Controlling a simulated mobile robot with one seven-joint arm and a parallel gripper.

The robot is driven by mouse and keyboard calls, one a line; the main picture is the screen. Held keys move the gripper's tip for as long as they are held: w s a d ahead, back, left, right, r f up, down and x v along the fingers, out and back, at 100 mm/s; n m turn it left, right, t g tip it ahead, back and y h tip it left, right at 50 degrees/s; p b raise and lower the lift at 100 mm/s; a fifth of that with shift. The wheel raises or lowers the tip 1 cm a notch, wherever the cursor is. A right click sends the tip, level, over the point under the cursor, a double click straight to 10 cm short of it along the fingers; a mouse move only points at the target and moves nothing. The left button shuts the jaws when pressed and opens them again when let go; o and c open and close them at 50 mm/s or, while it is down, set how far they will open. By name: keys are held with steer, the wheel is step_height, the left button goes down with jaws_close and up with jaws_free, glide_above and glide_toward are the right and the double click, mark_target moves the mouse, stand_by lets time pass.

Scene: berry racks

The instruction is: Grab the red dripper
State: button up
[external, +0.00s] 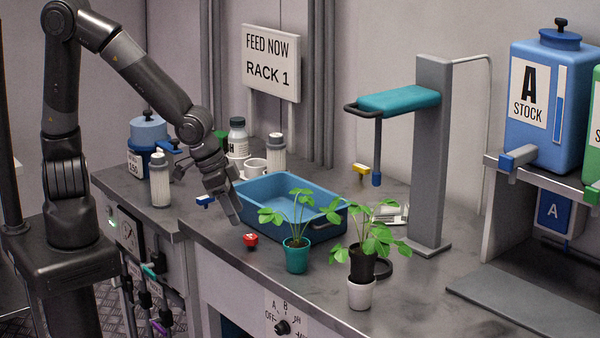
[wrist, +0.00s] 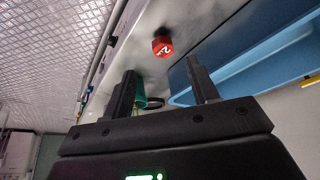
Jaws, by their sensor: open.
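The red dripper (external: 251,240) is a small red piece with a dark tip, lying on the grey counter near its front edge, in front of the blue tray (external: 268,191). In the wrist view the dripper (wrist: 162,47) shows a white "2" and sits beyond my fingertips, roughly centred between them. My gripper (external: 237,217) points down at the tray's left front corner, just above and left of the dripper. In the wrist view my gripper (wrist: 161,70) has its two fingers apart with nothing held between them.
A plant in a teal pot (external: 296,257) stands right of the dripper; another plant in a black pot over a white cup (external: 361,293) stands farther right. Bottles and a white mug (external: 255,168) stand behind the gripper. A grey post (external: 432,160) holds a teal arm. The front counter strip is partly clear.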

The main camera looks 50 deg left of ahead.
mark_target(247, 236)
steer(key=shift+x, duration=1.1)
steer(key=shift+w+f, duration=0.25)
steer(key=shift+f, duration=0.45)
steer(key=shift+w+f, duration=0.25)
steer(key=shift+f, duration=0.5)
steer(key=shift+x, duration=1.15)
steer(key=shift+d, duration=0.15)
steer(key=shift+c, duration=0.3)
steer(key=c, duration=1)
steer(key=shift+r, duration=0.2)
